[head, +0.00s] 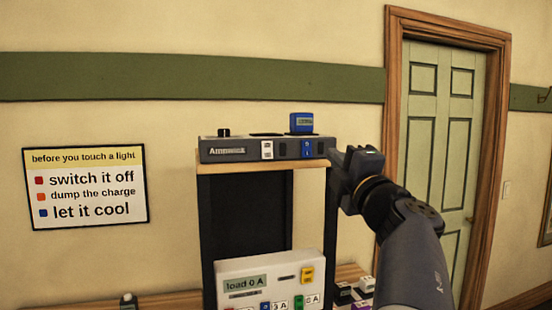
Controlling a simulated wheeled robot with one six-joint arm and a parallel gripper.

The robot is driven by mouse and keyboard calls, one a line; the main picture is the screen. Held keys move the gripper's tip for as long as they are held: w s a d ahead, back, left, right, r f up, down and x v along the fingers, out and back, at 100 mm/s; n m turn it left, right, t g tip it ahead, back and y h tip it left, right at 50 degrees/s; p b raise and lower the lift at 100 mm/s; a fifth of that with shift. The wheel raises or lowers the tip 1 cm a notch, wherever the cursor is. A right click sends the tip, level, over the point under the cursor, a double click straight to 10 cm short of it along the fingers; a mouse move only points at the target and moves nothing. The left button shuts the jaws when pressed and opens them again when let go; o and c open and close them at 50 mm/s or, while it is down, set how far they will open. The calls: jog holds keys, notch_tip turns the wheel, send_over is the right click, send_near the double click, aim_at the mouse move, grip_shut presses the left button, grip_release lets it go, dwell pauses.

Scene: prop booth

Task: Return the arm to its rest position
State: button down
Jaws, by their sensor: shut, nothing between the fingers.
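My gripper (341,165) is at the end of my dark grey arm, which comes in from the lower right. It is at the right end of a grey device (225,151) on a wooden-topped stand (318,163). Its fingers are shut with nothing between them. The fingertips overlap the stand's right edge in this view, and I cannot tell whether they touch it. The arm hides part of the area right of the stand.
A blue block (301,122) stands on the device. Below is a white load panel (236,269) with coloured switches. Small dark and purple items (362,285) lie near my arm. A sign (85,187) hangs left; a green door (438,130) is right.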

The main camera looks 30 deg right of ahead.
jog(key=shift+s+a, duration=0.15)
jog(key=shift+s, duration=0.5)
jog(key=shift+w, duration=0.15)
